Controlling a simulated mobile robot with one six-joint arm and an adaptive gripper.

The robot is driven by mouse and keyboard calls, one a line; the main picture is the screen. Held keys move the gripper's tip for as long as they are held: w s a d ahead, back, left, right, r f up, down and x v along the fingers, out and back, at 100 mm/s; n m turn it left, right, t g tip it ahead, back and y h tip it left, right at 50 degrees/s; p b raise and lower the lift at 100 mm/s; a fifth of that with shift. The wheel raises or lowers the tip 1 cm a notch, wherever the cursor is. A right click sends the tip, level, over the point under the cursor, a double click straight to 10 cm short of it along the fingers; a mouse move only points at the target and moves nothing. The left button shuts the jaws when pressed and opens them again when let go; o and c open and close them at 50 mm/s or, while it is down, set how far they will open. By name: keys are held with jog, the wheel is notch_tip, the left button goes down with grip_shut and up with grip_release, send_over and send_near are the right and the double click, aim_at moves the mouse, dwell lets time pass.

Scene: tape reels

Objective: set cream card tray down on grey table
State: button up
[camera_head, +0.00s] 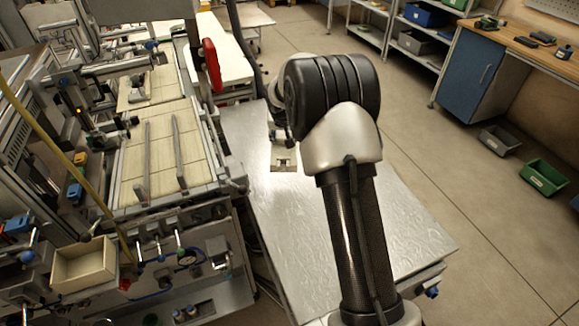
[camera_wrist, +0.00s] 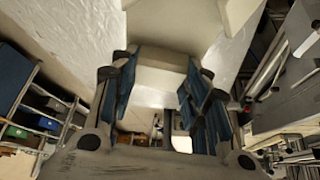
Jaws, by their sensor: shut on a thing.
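My gripper (camera_wrist: 160,92) is shut on the cream card tray (camera_wrist: 165,60); its blue-padded fingers sit on either side of the tray's near end. In the head view, only a small pale piece of the tray (camera_head: 284,153) shows below my gripper, beside my arm. The rest is hidden. The grey table (camera_head: 285,220) is a shiny metal top under my arm, and the tray is over its far part. I cannot tell whether the tray touches the table. The table's textured surface also shows in the wrist view (camera_wrist: 60,25).
A machine with a tiled bed (camera_head: 160,150) stands close along the table's left side, with a red handle (camera_head: 212,65). An open cream box (camera_head: 85,268) sits at lower left. A blue cabinet (camera_head: 470,70) and a green bin (camera_head: 543,177) are at right. The table's near part is clear.

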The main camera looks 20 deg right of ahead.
notch_tip(320, 180, down, 13)
jog(key=b, duration=0.3)
jog(key=shift+f, duration=0.15)
jog(key=shift+f+b, duration=0.15)
jog(key=shift+b, duration=0.2)
jog(key=o, duration=1.1)
